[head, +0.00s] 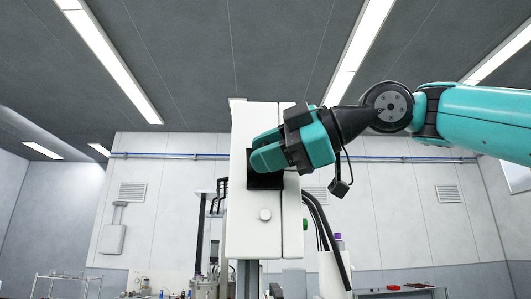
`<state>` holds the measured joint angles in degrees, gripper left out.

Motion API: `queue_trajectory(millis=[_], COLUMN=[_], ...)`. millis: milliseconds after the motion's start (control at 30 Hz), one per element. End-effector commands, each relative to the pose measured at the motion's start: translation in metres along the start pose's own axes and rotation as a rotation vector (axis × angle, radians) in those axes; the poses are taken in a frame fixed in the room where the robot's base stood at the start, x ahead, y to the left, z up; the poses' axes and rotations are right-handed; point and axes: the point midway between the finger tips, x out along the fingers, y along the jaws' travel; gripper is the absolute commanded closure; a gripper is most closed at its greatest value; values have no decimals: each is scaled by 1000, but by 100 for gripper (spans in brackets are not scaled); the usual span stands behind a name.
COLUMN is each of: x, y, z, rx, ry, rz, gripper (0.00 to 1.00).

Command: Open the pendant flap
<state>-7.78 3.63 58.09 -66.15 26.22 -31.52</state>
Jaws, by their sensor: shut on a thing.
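The pendant is a tall white box (242,222) on a grey post, in the middle of the head view. A small dark square (265,183) shows on its front, partly behind my fingers. I cannot clearly tell the flap's outline from the rest of the front. My gripper (266,157) comes in from the right and is at the front of the box, over the dark square. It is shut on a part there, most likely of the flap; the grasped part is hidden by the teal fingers.
A green button (305,224) sticks out on the box's right side. Black cables (322,235) hang beside it. A white container (332,272) and a purple-capped bottle (338,239) are to the right. A wire rack (67,286) stands at the far left.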

Motion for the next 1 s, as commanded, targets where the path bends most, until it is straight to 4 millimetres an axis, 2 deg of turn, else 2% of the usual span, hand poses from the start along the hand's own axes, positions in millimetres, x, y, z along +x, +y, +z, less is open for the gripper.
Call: queue_trajectory(millis=[67, 233, 867, 1000], x=[0, 0, 0, 1], y=[-6, -6, -6, -14], z=[2, -1, -2, 1], rx=[-34, -74, -70, -112], ry=[2, 5, 6, 8], rz=[29, 45, 35, 55], gripper=[100, 100, 100, 100])
